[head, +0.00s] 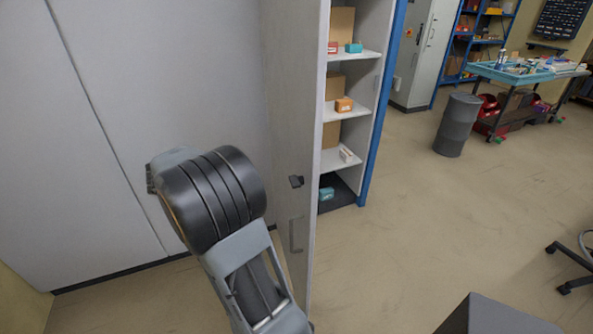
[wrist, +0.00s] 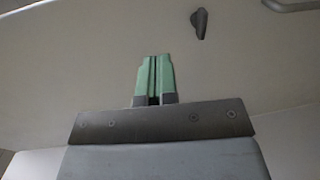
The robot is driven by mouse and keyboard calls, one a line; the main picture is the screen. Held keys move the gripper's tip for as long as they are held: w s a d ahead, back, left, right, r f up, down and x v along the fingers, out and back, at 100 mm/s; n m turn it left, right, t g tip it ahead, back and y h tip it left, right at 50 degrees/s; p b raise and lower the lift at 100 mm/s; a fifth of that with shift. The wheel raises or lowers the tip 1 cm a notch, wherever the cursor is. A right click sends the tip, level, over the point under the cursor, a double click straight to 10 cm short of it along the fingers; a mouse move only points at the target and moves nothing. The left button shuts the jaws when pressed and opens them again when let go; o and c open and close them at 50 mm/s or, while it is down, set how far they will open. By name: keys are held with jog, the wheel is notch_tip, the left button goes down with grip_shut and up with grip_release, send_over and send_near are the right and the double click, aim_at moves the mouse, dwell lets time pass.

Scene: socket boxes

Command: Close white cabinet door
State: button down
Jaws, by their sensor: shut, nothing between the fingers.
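The white cabinet door (head: 287,110) stands open in the head view, swung out toward me with its free edge near. Its outer face, on the left, carries a dark latch knob (head: 296,181) and a grey bar handle (head: 295,235). In the wrist view, the door face (wrist: 80,60) fills most of the picture, with the knob (wrist: 200,23) and part of the handle (wrist: 290,5) at the upper right. My gripper (wrist: 157,58) has green fingers, shut and empty, pointing at the door face; contact cannot be told. In the head view, the fingers are not visible.
The open cabinet's shelves (head: 345,160) hold small boxes, right of the door. Large pale panels (head: 110,110) stand at left. A grey bin (head: 457,125) and a blue-topped workbench (head: 510,73) stand at back right. The floor (head: 430,220) right of the door is mostly clear.

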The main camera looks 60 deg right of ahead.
jog(key=m+g+p, duration=0.1)
jog(key=p, duration=0.2)
send_near(306, 160)
jog(key=shift+h, duration=0.3)
jog(key=x, duration=0.6)
jog(key=shift+s+a, duration=0.15)
jog(key=shift+s, duration=0.05)
jog(key=shift+x, duration=0.75)
